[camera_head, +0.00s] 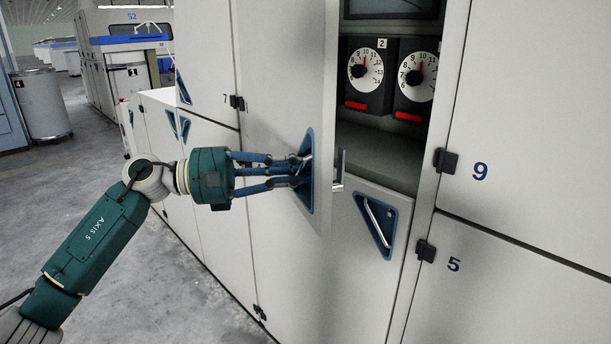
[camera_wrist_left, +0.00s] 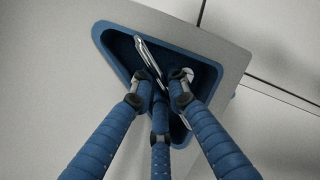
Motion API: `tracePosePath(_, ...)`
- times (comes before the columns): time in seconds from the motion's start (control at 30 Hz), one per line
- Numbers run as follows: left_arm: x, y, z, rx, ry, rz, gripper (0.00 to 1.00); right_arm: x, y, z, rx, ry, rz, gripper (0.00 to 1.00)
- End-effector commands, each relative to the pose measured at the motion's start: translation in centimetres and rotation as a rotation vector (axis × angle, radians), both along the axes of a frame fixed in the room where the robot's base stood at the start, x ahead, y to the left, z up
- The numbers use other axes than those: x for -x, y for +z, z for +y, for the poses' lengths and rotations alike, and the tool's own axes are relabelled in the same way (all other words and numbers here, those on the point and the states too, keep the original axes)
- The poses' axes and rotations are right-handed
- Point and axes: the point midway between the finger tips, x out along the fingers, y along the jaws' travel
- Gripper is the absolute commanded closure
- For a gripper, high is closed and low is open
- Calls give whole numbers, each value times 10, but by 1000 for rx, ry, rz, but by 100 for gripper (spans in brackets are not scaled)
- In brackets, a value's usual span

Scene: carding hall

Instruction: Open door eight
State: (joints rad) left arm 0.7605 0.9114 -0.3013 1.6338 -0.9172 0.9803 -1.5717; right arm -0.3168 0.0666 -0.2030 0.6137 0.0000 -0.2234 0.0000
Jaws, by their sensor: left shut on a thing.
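The grey door (camera_head: 281,70) between the panels marked 7 and 9 stands partly open, with its free edge swung out towards me. I see no number on it. Its handle is a metal bar in a blue triangular recess (camera_head: 307,196); the bar (camera_wrist_left: 147,55) shows clearly in the left wrist view. My left gripper (camera_head: 298,170) has its blue fingers in the recess, shut on the handle. A metal latch (camera_head: 340,172) sticks out of the door's edge. My right gripper is not in view.
Behind the door is a compartment with two dials (camera_head: 366,70) (camera_head: 417,77). Below it is a closed door with a blue handle recess (camera_head: 384,222). Panels nine (camera_head: 545,120) and five (camera_head: 500,290) are closed at right. A bin (camera_head: 42,105) stands far left; the floor at left is clear.

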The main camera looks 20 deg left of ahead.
Motion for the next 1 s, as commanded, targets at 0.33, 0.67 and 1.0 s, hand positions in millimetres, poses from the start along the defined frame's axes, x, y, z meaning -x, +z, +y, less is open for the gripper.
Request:
tracePosePath(0.33, 0, -1, -1, -1, -3, 1, 69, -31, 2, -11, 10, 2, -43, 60)
tracePosePath(0.67, 8, -2, 17, 0, 0, 4, 69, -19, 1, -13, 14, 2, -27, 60)
tracePosePath(1.0, 36, -3, 82, -1, 1, 6, 69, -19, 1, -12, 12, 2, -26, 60)
